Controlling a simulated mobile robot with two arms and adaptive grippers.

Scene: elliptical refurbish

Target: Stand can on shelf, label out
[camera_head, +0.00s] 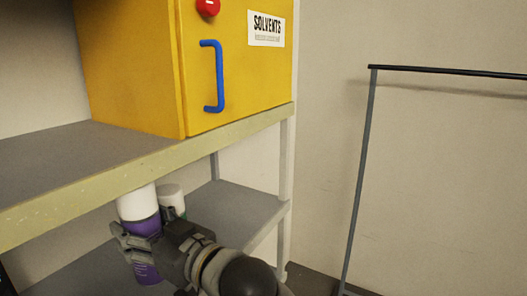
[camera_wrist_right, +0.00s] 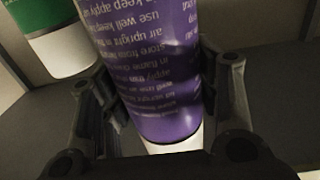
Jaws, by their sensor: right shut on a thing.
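A purple can with a white top (camera_head: 145,265) is upright at the lower shelf, just under the upper shelf's front edge. My right gripper (camera_head: 142,232) is shut around its middle, reaching in from the lower right. In the right wrist view the purple can (camera_wrist_right: 155,80) stands between both fingers, with small white print facing the camera and appearing upside down. The can's base is not clear in the head view, so I cannot tell whether it touches the lower shelf (camera_head: 235,212). My left gripper is out of view.
A white and green can (camera_head: 171,195) stands close behind the purple one; it also shows in the right wrist view (camera_wrist_right: 62,50). A yellow solvents cabinet (camera_head: 240,75) with a blue handle sits on the upper shelf (camera_head: 60,150). A dark metal frame (camera_head: 360,160) stands at right.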

